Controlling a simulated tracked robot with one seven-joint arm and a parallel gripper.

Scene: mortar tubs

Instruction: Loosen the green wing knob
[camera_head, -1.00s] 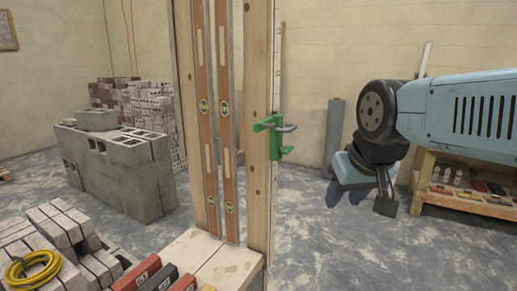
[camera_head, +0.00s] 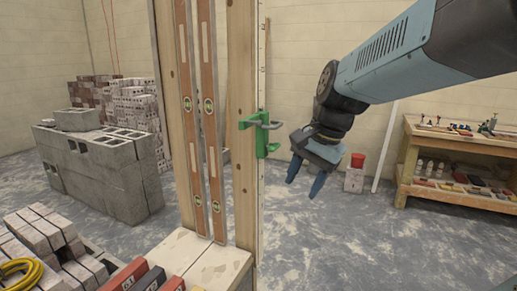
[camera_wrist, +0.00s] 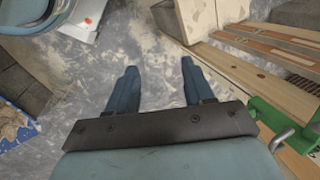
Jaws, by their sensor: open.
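A green fitting (camera_head: 261,136) with a grey bent bar is fixed to the right edge of a wooden post (camera_head: 243,130). It looks like the wing knob, but I cannot tell its separate parts. In the wrist view the green fitting (camera_wrist: 272,122) shows at the right edge, partly cut off, beside and outside my fingers. My gripper (camera_head: 304,182) is open and empty, right of the post and a little lower in the picture than the fitting, with its blue fingers pointing down. In the wrist view the gripper (camera_wrist: 158,68) has only floor between its fingertips.
Two long spirit levels (camera_head: 209,110) stand against the post frame. Grey blocks (camera_head: 105,170) are stacked at left. A wooden shelf bench (camera_head: 460,165) stands at right, with a red-topped container (camera_head: 356,175) left of it.

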